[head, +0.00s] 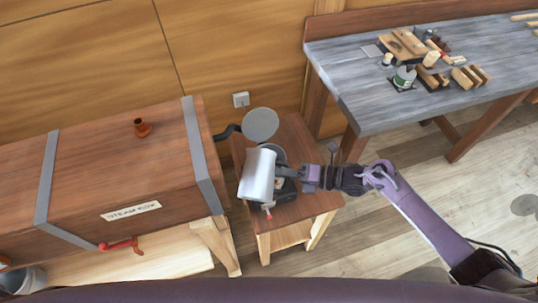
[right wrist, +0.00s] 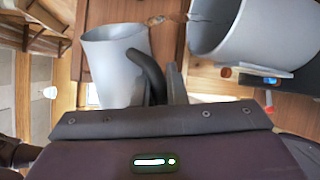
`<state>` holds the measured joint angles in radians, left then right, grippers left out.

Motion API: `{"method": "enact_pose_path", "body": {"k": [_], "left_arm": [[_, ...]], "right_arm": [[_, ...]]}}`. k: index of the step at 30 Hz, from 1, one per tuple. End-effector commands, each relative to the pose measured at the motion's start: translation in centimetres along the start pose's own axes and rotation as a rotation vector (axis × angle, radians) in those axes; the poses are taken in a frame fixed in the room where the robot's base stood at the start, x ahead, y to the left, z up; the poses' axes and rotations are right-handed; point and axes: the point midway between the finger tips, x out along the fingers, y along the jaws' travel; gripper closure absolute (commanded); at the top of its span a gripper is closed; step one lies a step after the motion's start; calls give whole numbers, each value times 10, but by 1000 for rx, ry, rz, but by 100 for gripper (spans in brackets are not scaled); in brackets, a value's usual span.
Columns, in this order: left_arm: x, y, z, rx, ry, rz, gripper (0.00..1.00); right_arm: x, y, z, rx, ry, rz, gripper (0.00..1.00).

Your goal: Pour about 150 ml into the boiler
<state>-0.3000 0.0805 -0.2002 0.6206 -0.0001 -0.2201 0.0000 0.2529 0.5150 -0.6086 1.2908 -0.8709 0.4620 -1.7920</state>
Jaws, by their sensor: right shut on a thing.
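A pale grey metal jug (head: 258,175) is tilted over the boiler in the head view. In the right wrist view the jug (right wrist: 115,70) shows its dark curved handle (right wrist: 150,72). My right gripper (head: 289,174) is shut on that handle. The boiler (right wrist: 228,32) is a grey cylinder with a small blue display; in the head view the jug and gripper hide much of it. Its round grey lid (head: 260,124) stands open behind. A thin, glassy streak (right wrist: 168,18) lies between the jug's rim and the boiler; it looks like liquid. The level inside is hidden. My left gripper is out of view.
The boiler stands on a small wooden stool (head: 310,204). A long wooden steam box (head: 90,170) with a red-handled valve is close on the left. A grey-topped workbench (head: 345,62) with blocks and tins is at the back right. The floor at right is open.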

Motion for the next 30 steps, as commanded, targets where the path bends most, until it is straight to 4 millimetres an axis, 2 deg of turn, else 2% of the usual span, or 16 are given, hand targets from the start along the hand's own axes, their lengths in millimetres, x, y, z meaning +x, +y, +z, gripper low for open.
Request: {"method": "enact_pose_path", "body": {"k": [30], "left_arm": [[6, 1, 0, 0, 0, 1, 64]], "right_arm": [[-6, -2, 0, 59, -11, 23, 100]]}}
